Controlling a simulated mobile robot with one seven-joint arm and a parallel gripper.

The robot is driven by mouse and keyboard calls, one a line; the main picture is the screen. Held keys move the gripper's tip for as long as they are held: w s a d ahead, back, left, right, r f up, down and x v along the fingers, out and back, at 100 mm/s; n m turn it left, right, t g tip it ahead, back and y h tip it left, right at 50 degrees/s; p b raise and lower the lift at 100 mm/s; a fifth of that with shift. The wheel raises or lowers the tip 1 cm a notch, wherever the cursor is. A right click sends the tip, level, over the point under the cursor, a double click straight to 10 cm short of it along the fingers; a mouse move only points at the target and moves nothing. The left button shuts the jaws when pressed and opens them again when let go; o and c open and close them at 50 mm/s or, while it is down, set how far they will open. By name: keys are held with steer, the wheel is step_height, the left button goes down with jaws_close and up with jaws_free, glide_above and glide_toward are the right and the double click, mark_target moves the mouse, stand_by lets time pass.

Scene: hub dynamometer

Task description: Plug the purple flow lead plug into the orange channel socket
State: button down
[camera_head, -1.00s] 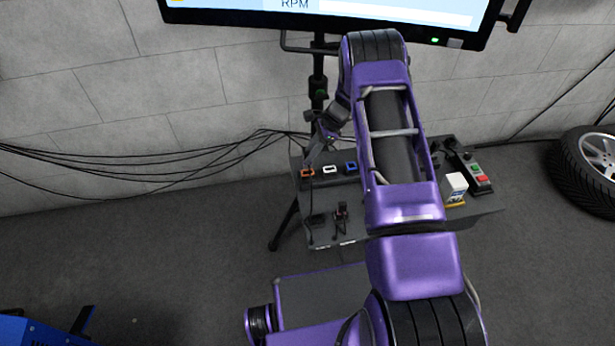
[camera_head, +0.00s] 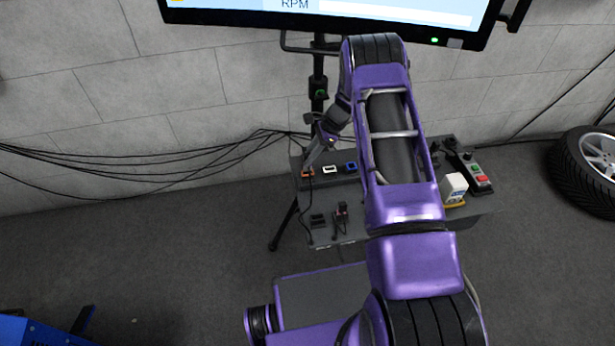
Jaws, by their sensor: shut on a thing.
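The orange channel socket (camera_head: 307,174) is at the left end of a row of sockets on the dark bench, partly covered by my gripper. My gripper (camera_head: 311,163) points down at it from above, its fingertips close over the socket. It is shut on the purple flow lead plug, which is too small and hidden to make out. A thin dark lead (camera_head: 299,190) hangs from beside the socket down to the bench front. I cannot tell whether the plug touches the socket or has entered it.
A white socket (camera_head: 330,169) and a blue socket (camera_head: 351,167) sit right of the orange one. Dark connectors (camera_head: 341,211) lie at the bench's front. A white and yellow box (camera_head: 454,188) and a red-green button box (camera_head: 480,179) stand at the right. Cables run along the wall.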

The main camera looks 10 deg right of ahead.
steer(key=shift+f, duration=0.2)
steer(key=shift+f, duration=1.3)
steer(key=c, duration=0.7)
jaws_free()
steer(key=shift+o, duration=0.2)
steer(key=p+v, duration=0.1)
steer(key=v, duration=1.1)
